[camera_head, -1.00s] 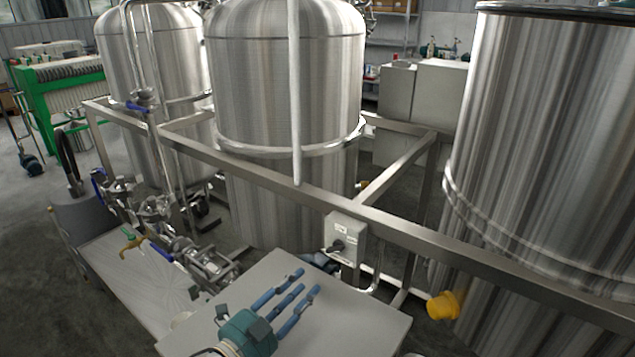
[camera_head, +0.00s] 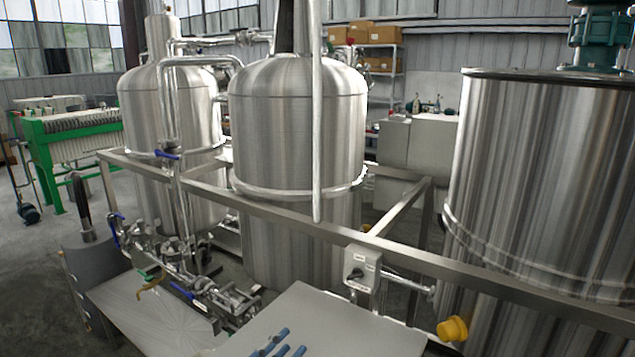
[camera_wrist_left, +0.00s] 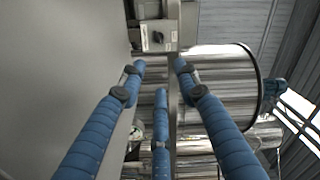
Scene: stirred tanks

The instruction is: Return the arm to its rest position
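My left gripper (camera_head: 279,345) shows at the bottom edge of the head view, with only the ends of its blue fingers in the picture. In front of a pale grey flat surface (camera_head: 330,325), it appears clear of the frame. In the left wrist view, its three blue segmented fingers (camera_wrist_left: 158,90) are spread apart with nothing between them. The rest of the left arm is hidden below the head view. My right gripper is not in view.
A steel frame rail (camera_head: 300,228) crosses ahead of the gripper. A grey switch box (camera_head: 362,269) hangs on it and also shows in the left wrist view (camera_wrist_left: 158,38). Large steel tanks (camera_head: 290,120) stand behind. Valves and pipes (camera_head: 205,290) lie to the left.

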